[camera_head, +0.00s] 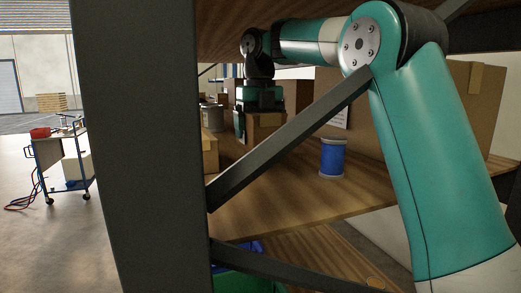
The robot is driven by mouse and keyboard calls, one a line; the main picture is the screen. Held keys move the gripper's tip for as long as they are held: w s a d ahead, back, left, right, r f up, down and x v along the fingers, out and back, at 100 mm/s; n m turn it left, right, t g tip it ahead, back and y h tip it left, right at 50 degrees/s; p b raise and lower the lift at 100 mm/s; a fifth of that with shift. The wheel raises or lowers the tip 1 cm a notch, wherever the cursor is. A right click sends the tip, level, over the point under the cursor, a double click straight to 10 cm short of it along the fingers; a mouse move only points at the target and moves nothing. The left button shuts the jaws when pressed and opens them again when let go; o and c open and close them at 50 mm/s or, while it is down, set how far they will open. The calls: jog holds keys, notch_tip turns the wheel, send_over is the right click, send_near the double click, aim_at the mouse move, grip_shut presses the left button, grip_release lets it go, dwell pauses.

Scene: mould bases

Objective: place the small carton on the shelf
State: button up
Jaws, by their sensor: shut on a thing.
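My teal and black gripper (241,124) is above the wooden shelf (285,212), between its uprights. It is shut on a small brown carton (266,131), which shows just below and beside the fingers. The carton's lower part is close to other cardboard boxes and a diagonal brace, so I cannot tell whether it touches the shelf.
A blue spool (332,157) stands on the shelf to the right. Large cardboard boxes (472,105) stand behind my arm. A dark upright (140,150) and a diagonal brace (290,137) cross the front. A cart (64,160) stands at left.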

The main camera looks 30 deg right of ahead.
aim_at(260, 141)
notch_tip(260, 141, down, 3)
jog(key=b, duration=0.2)
jog(key=shift+f+b, duration=0.1)
jog(key=shift+b, duration=0.2)
jog(key=o, duration=0.9)
jog(key=shift+o, duration=0.2)
notch_tip(260, 141, up, 8)
jog(key=p, duration=0.8)
jog(key=shift+f, duration=0.1)
